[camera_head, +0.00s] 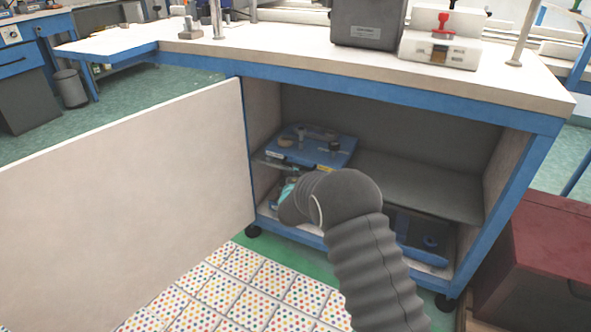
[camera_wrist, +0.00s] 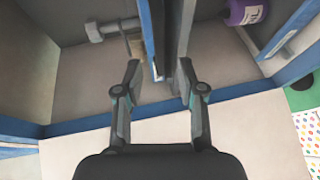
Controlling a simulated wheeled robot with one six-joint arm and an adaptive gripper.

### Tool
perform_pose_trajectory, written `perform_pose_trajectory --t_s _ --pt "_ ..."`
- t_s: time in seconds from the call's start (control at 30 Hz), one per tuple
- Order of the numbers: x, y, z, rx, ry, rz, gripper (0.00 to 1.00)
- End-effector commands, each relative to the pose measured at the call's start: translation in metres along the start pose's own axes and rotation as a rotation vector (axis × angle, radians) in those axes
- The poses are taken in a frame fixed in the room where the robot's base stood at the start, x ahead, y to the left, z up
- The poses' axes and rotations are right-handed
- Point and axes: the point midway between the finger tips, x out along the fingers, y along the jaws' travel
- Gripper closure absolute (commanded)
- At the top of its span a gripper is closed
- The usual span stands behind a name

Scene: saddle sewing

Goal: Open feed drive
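In the head view, a cabinet under a workbench (camera_head: 390,84) stands open, its wide pale door (camera_head: 120,200) swung out to the left. A blue device (camera_head: 312,146) with knobs sits on the inner shelf. I cannot tell which thing is the feed drive. My grey ribbed arm reaches towards the cabinet's lower left, and its end hides the gripper there. In the wrist view, my gripper (camera_wrist: 158,72) is open, its two fingers apart. A narrow blue-edged upright part (camera_wrist: 153,45) shows between and beyond the fingertips. I cannot tell whether they touch it.
The cabinet shelf (camera_head: 415,183) is bare at the right, with a dark blue item (camera_head: 428,240) below it. A purple container (camera_wrist: 245,12) shows in the wrist view. A dark red cabinet (camera_head: 545,255) stands at right. Dotted floor tiles (camera_head: 245,292) lie in front.

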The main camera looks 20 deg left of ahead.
Motion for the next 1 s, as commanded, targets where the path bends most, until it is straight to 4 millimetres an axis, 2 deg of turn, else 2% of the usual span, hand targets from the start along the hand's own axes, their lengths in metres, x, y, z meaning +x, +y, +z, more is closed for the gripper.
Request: perform_pose_trajectory --t_s 0.1,0.3,0.5,0.77,0.8,0.93,0.97,1.0 --pt "0.02 -0.001 0.001 0.001 -0.002 0.001 0.61" --pt "0.041 0.0 0.001 0.001 -0.001 -0.001 0.61" --pt "0.051 0.0 0.001 0.001 -0.001 -0.001 0.61" --pt "0.052 0.0 0.001 0.0 0.0 -0.001 0.61" --pt "0.052 0.0 0.001 0.0 0.0 -0.001 0.63" --pt "0.052 0.0 0.001 0.0 0.0 -0.001 0.96" --pt "0.052 0.0 0.001 0.0 0.0 -0.001 1.0" --pt "0.052 0.0 0.0 0.0 0.0 -0.001 1.0"
